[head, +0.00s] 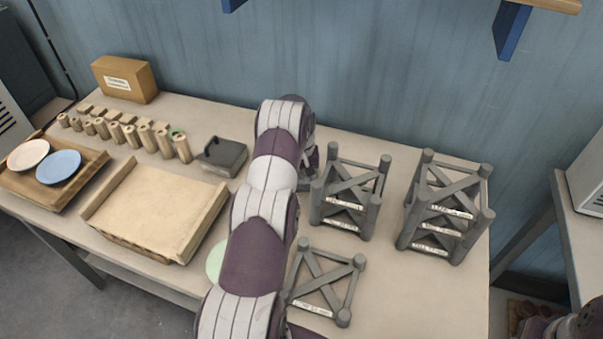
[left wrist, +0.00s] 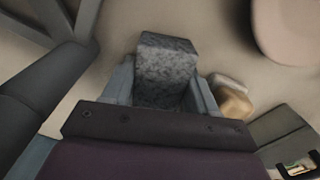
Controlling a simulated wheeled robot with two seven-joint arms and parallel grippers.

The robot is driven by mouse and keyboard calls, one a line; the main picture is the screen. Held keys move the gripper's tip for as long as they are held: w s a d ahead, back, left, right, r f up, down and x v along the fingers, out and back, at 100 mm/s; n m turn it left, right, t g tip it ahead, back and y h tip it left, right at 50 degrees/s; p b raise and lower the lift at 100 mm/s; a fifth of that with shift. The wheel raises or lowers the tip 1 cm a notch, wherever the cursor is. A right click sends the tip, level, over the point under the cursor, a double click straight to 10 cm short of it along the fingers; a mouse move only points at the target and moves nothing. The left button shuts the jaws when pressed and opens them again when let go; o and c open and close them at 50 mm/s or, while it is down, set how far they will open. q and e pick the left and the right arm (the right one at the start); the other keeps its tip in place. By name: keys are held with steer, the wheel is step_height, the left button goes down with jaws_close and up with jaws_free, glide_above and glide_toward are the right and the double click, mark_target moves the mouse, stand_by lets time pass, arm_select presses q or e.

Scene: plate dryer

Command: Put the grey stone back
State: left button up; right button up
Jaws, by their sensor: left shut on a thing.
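The grey stone (left wrist: 166,62) is a speckled block in the left wrist view, held between the two fingers of my left gripper (left wrist: 163,90). The gripper is shut on it. Bare table surface shows around the stone, but I cannot tell whether it touches the table. In the head view my left arm reaches up the middle, and its gripper (head: 307,170) shows only in part behind the arm, just left of a grey rack. The stone is hidden there.
Grey labelled racks (head: 345,197) stand right of my arm, with a stacked pair (head: 446,212) farther right and a low one (head: 325,287) nearer. A dark grey box (head: 222,156), wooden tray (head: 155,208) and several wooden cylinders stand left. A pale green disc (head: 214,262) is partly hidden.

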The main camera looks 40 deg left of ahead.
mark_target(302, 174)
arm_select(q)
steer(key=shift+w, duration=0.1)
steer(key=shift+f, duration=0.2)
steer(key=o, duration=1.1)
steer(key=shift+r, duration=0.15)
steer(key=shift+r, duration=0.25)
step_height(302, 174, up, 8)
steer(key=shift+f+b, duration=0.2)
steer(key=shift+b, duration=0.6)
step_height(302, 174, up, 4)
steer(key=p, duration=0.2)
steer(key=shift+p, duration=0.4)
